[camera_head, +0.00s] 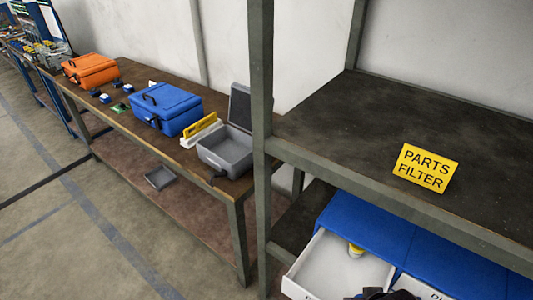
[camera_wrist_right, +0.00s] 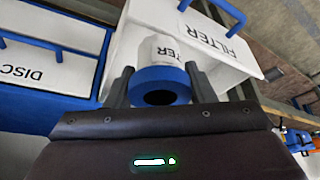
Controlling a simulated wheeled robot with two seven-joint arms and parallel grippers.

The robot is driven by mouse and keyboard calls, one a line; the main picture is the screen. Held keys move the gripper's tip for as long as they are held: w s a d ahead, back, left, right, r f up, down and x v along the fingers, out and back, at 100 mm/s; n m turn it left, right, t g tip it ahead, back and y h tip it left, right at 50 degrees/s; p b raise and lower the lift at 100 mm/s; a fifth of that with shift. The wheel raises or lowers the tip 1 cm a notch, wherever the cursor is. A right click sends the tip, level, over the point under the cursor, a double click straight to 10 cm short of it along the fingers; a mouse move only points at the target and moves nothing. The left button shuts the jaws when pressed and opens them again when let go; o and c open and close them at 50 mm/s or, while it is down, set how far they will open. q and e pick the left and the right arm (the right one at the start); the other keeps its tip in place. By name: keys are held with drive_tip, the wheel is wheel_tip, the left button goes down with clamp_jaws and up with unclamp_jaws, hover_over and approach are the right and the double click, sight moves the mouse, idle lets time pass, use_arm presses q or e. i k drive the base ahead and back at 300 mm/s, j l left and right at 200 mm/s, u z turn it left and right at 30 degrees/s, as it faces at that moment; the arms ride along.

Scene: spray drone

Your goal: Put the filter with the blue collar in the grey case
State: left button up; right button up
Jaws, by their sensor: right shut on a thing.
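The filter (camera_wrist_right: 160,86) has a white body and a blue collar with a dark hole. My right gripper (camera_wrist_right: 158,84) is shut on it, one finger on each side of the collar, in front of the drawer labelled FILTER. In the head view a dark part of my right gripper (camera_head: 378,294) shows at the bottom edge; the filter is hidden there. The grey case (camera_head: 226,150) stands open on the workbench, lid up at the back, and its tray looks empty. My left gripper is out of view.
An open white drawer (camera_head: 325,262) of the blue cabinet (camera_head: 370,228) holds a yellow-and-white item (camera_head: 355,250). A shelf post (camera_head: 261,130) stands between cabinet and workbench. A yellow sign (camera_head: 426,167) is on the shelf. Blue (camera_head: 167,108) and orange (camera_head: 91,69) cases stand left of the grey case.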

sight(231, 157)
drive_tip(key=i+j, duration=0.15)
drive_tip(key=j, duration=0.2)
drive_tip(key=i+j+z, duration=0.15)
drive_tip(key=j, duration=0.25)
drive_tip(key=i+j, duration=0.15)
drive_tip(key=j, duration=0.2)
drive_tip(key=i+j+z, duration=0.15)
drive_tip(key=j, duration=0.65)
drive_tip(key=i+z, duration=0.05)
